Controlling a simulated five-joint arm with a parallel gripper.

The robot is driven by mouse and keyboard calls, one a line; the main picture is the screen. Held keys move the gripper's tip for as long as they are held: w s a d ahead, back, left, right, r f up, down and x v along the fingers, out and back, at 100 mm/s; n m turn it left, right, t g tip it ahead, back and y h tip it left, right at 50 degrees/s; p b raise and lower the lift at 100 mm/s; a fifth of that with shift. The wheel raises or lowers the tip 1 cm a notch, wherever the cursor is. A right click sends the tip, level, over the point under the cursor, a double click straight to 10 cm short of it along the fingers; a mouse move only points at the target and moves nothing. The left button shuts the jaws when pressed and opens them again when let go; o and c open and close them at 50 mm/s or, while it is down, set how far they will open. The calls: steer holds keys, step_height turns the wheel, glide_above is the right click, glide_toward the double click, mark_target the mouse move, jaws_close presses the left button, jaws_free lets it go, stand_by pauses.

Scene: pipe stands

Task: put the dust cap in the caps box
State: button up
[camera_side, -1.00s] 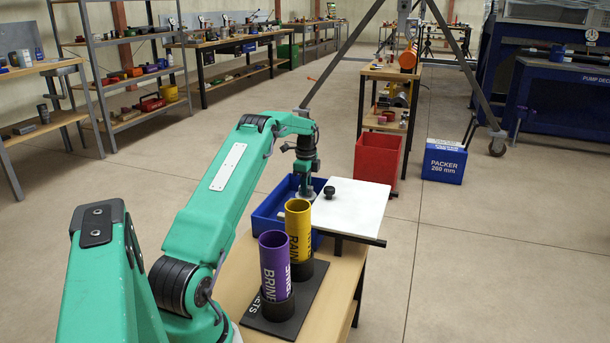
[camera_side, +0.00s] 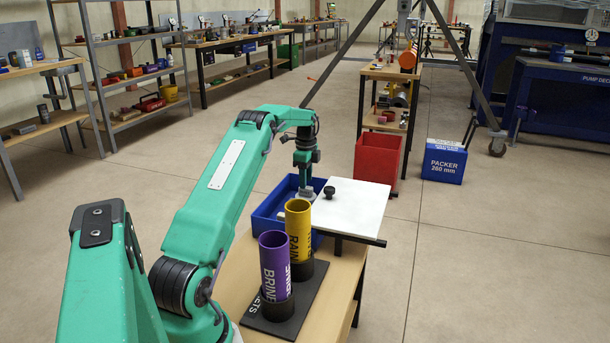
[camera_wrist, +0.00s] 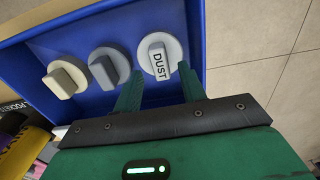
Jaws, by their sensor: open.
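The dust cap (camera_wrist: 160,58) is a pale round cap with a raised bar marked DUST. In the wrist view it lies inside the blue box (camera_wrist: 95,20), near the right wall. My gripper (camera_wrist: 160,82) is open, its two green fingers around the near side of the cap's picture; contact cannot be told. A grey cap (camera_wrist: 109,68) and a beige cap (camera_wrist: 63,79) lie in a row to its left. In the side view my gripper (camera_side: 305,188) points down over the blue box (camera_side: 268,218), which is partly hidden behind the pipes.
A yellow pipe (camera_side: 298,230) and a purple pipe (camera_side: 275,262) stand upright on a black base close in front of the box. A white board (camera_side: 355,210) with a black knob (camera_side: 330,192) is at its right. A red bin (camera_side: 377,160) stands behind.

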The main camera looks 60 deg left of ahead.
step_height(320, 180, up, 9)
stand_by(0.4)
stand_by(0.5)
steer(key=s+d+r+n+t, duration=0.1)
steer(key=d+r, duration=0.4)
steer(key=d, duration=0.4)
steer(key=d+r+n+t+y, duration=0.1)
steer(key=d+r+n, duration=0.1)
steer(key=d+r, duration=0.5)
steer(key=s+d+r+n+t, duration=0.1)
steer(key=d+r, duration=0.2)
steer(key=d, duration=0.8)
steer(key=s+d+f+n+t, duration=0.1)
steer(key=s+d+f+n, duration=0.1)
steer(key=s+d, duration=0.7)
steer(key=s+d+f+n+t+h, duration=0.1)
steer(key=s+d+f+n, duration=0.2)
steer(key=s+d, duration=0.6)
steer(key=shift+s+d+f+t, duration=0.3)
steer(key=shift+s+d+f, duration=0.1)
steer(key=shift+s+f, duration=0.35)
